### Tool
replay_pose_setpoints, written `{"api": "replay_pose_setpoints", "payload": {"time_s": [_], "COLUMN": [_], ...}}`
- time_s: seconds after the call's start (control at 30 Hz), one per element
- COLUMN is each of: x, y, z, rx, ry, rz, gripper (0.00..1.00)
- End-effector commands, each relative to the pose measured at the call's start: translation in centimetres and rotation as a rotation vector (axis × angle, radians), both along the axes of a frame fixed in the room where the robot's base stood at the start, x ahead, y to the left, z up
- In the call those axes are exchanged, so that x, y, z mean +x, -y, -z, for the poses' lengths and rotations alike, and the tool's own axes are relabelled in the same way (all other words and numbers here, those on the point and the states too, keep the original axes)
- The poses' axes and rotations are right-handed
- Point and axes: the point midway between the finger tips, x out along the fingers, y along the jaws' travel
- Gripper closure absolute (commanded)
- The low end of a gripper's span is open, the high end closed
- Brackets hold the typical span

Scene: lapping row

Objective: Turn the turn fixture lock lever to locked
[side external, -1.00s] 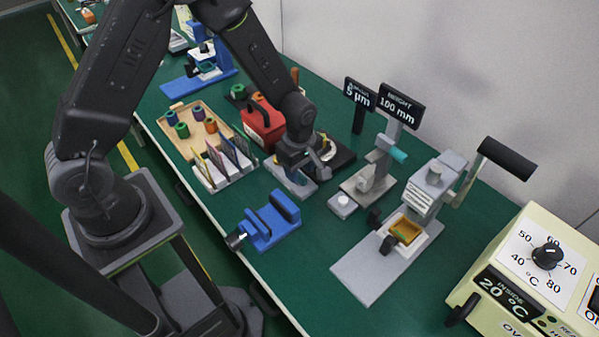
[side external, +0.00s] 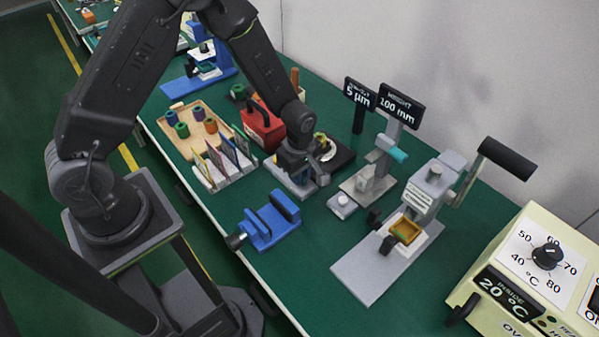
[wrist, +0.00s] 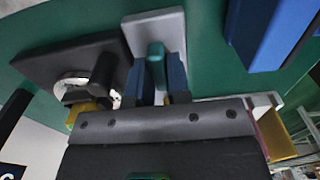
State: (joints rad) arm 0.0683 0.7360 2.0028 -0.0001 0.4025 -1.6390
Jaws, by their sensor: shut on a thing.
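The turn fixture is a light grey plate (wrist: 143,29) on the green bench in the wrist view. Its lock lever (wrist: 156,57) is a small teal bar standing over the plate, between the two blue finger pads. My gripper (wrist: 158,85) is shut on the lever. In the side external view my gripper (side external: 297,172) is low over the fixture (side external: 303,192) and hides the lever and most of the plate. The lever's pivot and any lock marks are hidden.
A black block with a round part (side external: 336,156) stands close behind the fixture. A red case (side external: 262,129) and a rack of upright plates (side external: 222,172) are left of it. A blue vise (side external: 270,222) is in front, a height gauge (side external: 372,178) to the right.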

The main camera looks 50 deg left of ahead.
Motion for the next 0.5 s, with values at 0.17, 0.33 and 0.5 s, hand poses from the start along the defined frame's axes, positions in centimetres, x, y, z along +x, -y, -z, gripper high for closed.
{"api": "replay_pose_setpoints", "payload": {"time_s": [0.17,0.33,0.5], "x": [0.02,0.02,0.02], "y": [0.0,0.0,0.01], "z": [-0.02,-0.03,-0.03], "rx": [0.0,0.0,0.0], "ry": [0.0,0.0,0.0], "rz": [0.005,0.043,0.132], "gripper": [1.0,1.0,1.0]}}
